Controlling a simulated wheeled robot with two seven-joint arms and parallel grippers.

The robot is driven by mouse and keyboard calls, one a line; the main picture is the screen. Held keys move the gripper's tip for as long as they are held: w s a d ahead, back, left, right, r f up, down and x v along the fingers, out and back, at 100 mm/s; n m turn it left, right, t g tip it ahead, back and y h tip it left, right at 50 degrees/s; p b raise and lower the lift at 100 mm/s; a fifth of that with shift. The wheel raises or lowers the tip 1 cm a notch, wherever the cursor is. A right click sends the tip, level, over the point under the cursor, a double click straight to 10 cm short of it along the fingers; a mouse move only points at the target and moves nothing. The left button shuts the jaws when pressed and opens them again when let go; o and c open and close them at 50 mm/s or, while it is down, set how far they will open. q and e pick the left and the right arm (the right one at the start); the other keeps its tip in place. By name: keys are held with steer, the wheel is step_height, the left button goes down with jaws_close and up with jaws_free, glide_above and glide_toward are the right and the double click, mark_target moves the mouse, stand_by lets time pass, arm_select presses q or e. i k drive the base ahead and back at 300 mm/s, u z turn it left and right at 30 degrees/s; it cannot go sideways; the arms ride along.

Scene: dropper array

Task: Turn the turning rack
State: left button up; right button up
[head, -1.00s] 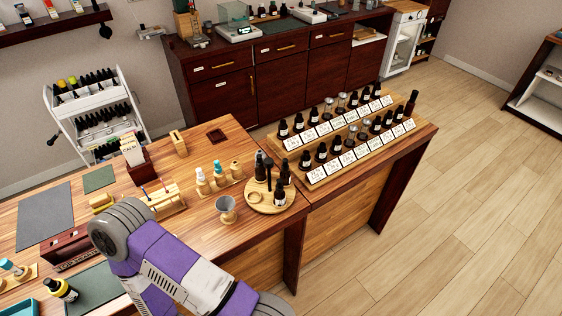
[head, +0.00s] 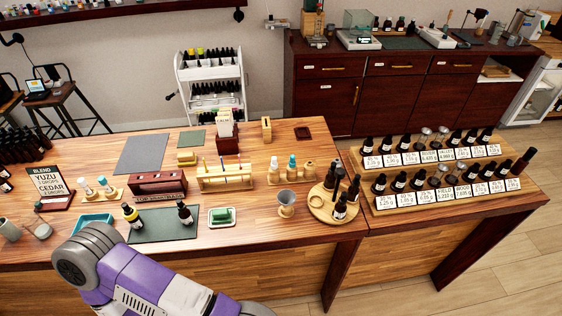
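A round wooden tray (head: 324,213) sits near the front edge of the wooden table, at the right end of its left part. Several dark bottles (head: 340,209) stand upright on it, with a small wooden ring (head: 315,202) lying at its left side. A white tiered rack (head: 212,73) full of small dark bottles stands behind the table, with a black knob on its left side. Which of the two is the turning rack I cannot tell for sure. One purple and grey arm of mine crosses the bottom left. Neither gripper is in view.
A metal cup (head: 287,203) stands just left of the round tray. Stepped wooden stands (head: 378,201) with bottles and labels fill the table to its right. A green mat (head: 160,226) with two bottles and a white dish (head: 221,217) lie near the front edge.

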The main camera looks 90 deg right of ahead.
mark_target(321, 201)
steer(key=u, duration=0.35)
steer(key=i, duration=0.7)
steer(key=z, duration=4.5)
steer(key=i, duration=0.5)
steer(key=u, duration=0.05)
steer(key=k, duration=1)
steer(key=z, duration=0.8)
steer(key=i, duration=0.7)
steer(key=u, duration=1.4)
